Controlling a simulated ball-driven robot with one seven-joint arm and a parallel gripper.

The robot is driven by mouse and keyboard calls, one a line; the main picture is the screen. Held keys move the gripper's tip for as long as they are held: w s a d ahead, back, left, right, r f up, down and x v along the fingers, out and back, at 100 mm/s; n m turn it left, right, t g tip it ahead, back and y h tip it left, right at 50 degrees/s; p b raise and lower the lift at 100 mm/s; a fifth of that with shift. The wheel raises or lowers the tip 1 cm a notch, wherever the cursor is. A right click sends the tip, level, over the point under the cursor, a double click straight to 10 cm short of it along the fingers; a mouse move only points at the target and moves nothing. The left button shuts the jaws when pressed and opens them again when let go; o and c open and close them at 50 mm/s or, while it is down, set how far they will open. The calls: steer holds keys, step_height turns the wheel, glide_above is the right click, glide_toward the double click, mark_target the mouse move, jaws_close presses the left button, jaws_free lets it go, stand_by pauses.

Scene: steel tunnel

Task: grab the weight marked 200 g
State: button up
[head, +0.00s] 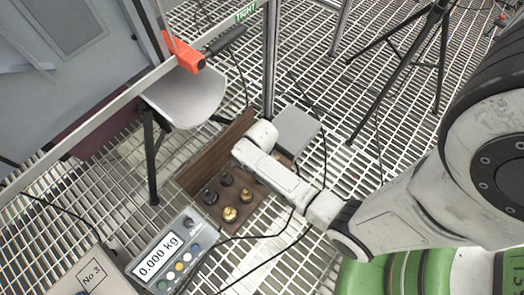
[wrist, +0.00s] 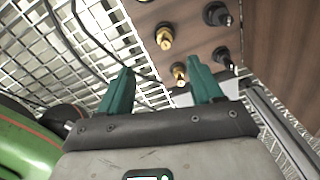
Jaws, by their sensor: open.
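Several small knobbed weights stand on a brown wooden rack (head: 222,158). Two dark ones (head: 209,195) (head: 226,179) and two brass ones (head: 230,214) (head: 246,195) show in the head view. No mass marking is readable, so I cannot tell which is 200 g. My gripper (wrist: 161,69) is open and empty, with teal fingers, over the rack's edge. In the wrist view a brass weight (wrist: 180,73) appears between the fingertips, nearer the right finger. Another brass weight (wrist: 165,38) and dark ones (wrist: 216,14) (wrist: 223,57) lie beyond. My arm hides part of the rack in the head view.
A scale display (head: 160,255) reading 0.000 kg stands in front of the rack. A grey plate (head: 295,128) lies behind it. A metal post (head: 270,65) rises close behind the rack. Cables cross the grated floor. A black tripod (head: 405,75) stands at the back right.

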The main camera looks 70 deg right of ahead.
steer(key=f+m+b, duration=0.1)
steer(key=f, duration=0.1)
steer(key=d+f+m+b, duration=0.1)
steer(key=f, duration=0.2)
steer(key=shift+w+d+f+m, duration=0.1)
steer(key=shift+d+f+m, duration=0.05)
steer(key=shift+m, duration=0.15)
step_height(320, 180, down, 5)
steer(key=b, duration=0.3)
steer(key=shift+r, duration=0.2)
step_height(320, 180, down, 6)
steer(key=b, duration=0.4)
steer(key=shift+d, duration=0.1)
steer(key=shift+c, duration=0.2)
jaws_close()
